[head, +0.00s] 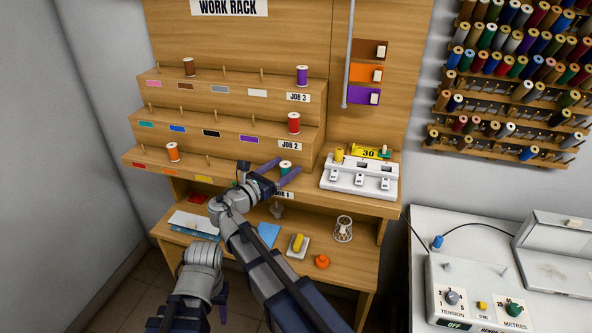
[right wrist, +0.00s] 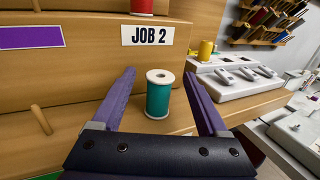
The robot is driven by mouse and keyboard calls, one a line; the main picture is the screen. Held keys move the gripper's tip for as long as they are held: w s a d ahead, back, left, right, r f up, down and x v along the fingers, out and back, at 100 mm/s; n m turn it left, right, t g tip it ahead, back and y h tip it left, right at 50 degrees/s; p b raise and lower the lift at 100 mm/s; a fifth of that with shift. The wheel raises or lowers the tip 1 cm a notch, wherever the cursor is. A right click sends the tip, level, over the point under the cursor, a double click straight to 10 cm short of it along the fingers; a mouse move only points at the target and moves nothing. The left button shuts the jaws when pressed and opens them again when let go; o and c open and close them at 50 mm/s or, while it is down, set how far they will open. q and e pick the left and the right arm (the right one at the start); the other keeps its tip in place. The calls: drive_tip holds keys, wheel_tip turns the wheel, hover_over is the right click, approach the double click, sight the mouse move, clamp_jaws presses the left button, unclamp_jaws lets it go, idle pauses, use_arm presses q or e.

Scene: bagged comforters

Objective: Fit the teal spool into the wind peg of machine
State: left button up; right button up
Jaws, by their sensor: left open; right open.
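The teal spool (head: 285,168), with a white top, stands upright at the right end of the lowest step of the work rack. In the right wrist view the teal spool (right wrist: 158,98) is between the spread purple fingers of my right gripper (right wrist: 160,95), apart from both. My right gripper (head: 279,173) is open and empty around it. The white machine (head: 470,300) with tension and metres knobs is at the lower right. I cannot tell which part is its wind peg.
The rack (head: 225,120) holds a red spool (head: 294,123), purple spool (head: 302,75) and others on its steps. A white counter box (head: 358,178) stands just right of the teal spool. A lower shelf holds small items.

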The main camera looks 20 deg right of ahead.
drive_tip(key=shift+w+d, duration=0.3)
drive_tip(key=shift+d, duration=0.2)
drive_tip(key=shift+s+a+r, duration=0.1)
drive_tip(key=shift+a, duration=0.15)
drive_tip(key=shift+c, duration=0.4)
drive_tip(key=shift+d, duration=0.15)
drive_tip(key=c, duration=0.3)
clamp_jaws()
